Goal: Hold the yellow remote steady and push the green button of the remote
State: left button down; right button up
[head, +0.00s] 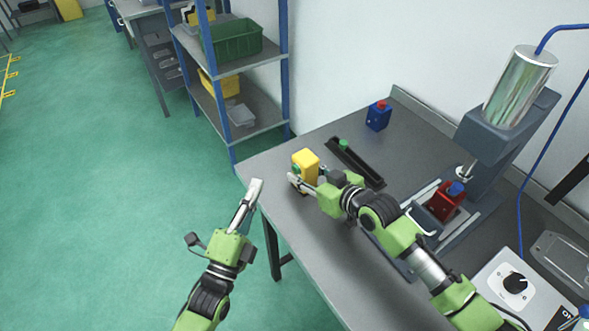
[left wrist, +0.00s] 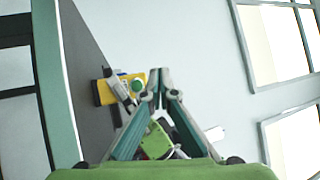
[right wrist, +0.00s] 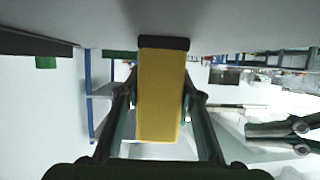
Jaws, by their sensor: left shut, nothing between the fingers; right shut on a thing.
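The yellow remote (head: 306,160) stands near the left edge of the grey table. My right gripper (head: 300,184) is shut on it, with a finger on each side in the right wrist view, where the yellow body (right wrist: 161,95) fills the gap. The green button (head: 296,170) shows on the remote's left side in the head view, and as a green disc (left wrist: 137,85) in the left wrist view. My left gripper (head: 256,184) is shut and empty, off the table edge to the left of the remote. A gap separates its tips from the button.
A dark tray with a green-topped part (head: 343,144) lies behind the remote. A blue box with a red button (head: 378,115) stands at the back. A press with a red block (head: 445,202) is to the right. A blue shelf rack (head: 231,137) stands behind the table.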

aim_at(296, 169)
pick_arm(q)
jog(key=n+y, duration=0.1)
jog(key=n, duration=0.1)
jog(key=f+n+y, duration=0.1)
jog(key=n, duration=0.2)
jog(key=a+f+n+y, duration=0.1)
jog(key=n+y, duration=0.1)
jog(key=n, duration=0.1)
jog(key=shift+s+f, duration=0.15)
jog(key=shift+s, duration=0.15)
jog(key=shift+w+d, duration=0.1)
jog(key=shift+w+d, duration=1.4)
jog(key=shift+d, duration=0.25)
jog(key=shift+w+d, duration=1.35)
jog(key=shift+d, duration=0.25)
jog(key=shift+w+d, duration=0.1)
jog(key=shift+w+d, duration=0.2)
jog(key=shift+d, duration=0.05)
jog(key=shift+w+d, duration=0.3)
jog(key=shift+d, duration=0.1)
jog(key=shift+s+a, duration=0.1)
jog(key=shift+a, duration=0.05)
jog(key=shift+s+a, duration=0.5)
jog(key=shift+a, duration=0.1)
